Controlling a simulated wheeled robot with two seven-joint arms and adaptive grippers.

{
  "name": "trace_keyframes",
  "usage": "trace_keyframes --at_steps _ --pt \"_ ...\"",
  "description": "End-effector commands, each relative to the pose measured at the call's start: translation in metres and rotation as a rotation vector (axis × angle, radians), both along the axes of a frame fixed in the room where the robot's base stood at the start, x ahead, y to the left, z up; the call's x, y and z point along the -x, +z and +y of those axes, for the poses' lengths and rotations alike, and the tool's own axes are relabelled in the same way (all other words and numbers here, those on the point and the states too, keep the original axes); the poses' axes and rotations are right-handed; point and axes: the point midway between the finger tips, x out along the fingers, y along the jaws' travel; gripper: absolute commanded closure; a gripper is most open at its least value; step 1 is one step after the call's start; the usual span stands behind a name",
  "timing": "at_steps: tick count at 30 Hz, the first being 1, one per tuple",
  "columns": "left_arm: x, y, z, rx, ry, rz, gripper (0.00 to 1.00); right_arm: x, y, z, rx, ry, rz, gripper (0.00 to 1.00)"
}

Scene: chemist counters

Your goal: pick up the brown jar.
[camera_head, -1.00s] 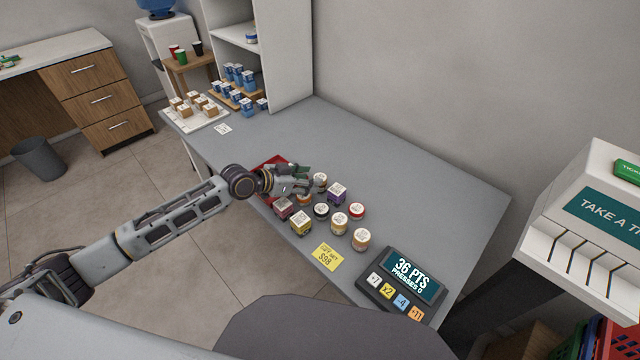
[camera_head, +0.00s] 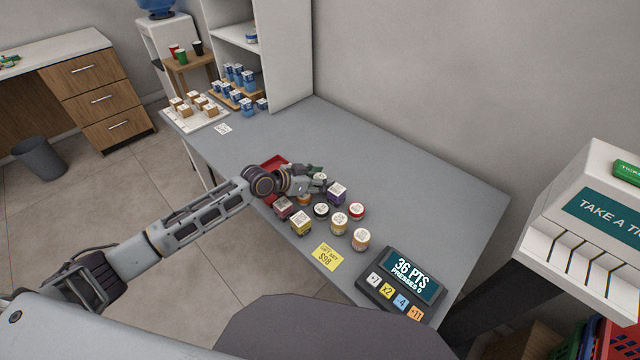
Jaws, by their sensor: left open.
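Several small lidded jars and boxes stand in a cluster on the grey counter (camera_head: 400,180). A jar with a pale lid (camera_head: 320,177) at the back of the cluster has my left gripper (camera_head: 318,181) right at it; its side is mostly hidden, so I cannot tell its colour or whether the fingers touch it. The left gripper is open. An orange-brown jar (camera_head: 304,199) is partly hidden just below the gripper. Tan-brown jars (camera_head: 340,222) and (camera_head: 361,240) stand nearer the front. My right gripper is not in view.
A purple box (camera_head: 337,194), a red jar (camera_head: 357,212), a dark jar (camera_head: 320,211), a yellow box (camera_head: 301,224) and a magenta box (camera_head: 283,208) stand close around. A red tray (camera_head: 272,164) lies behind the wrist. A points display (camera_head: 405,275) sits at the front right. The counter's back right is clear.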

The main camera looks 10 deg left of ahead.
Motion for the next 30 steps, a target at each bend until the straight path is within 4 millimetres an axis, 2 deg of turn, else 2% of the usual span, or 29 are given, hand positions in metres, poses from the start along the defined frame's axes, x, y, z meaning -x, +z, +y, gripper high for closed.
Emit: trace_keyframes --at_steps 12,14,21,30 --pt "0.0000 0.0001 -0.0001 0.000 0.000 0.000 0.50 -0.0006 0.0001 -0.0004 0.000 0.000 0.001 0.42" --pt "0.0000 0.0001 -0.0001 0.000 0.000 0.000 0.55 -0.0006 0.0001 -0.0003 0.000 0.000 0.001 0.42" --pt "0.0001 0.0001 0.0000 0.000 0.000 0.000 0.86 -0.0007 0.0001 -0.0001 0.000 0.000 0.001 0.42" --pt "-0.0001 0.0017 -0.0001 0.000 0.000 -0.001 0.87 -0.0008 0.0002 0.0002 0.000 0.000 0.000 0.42"
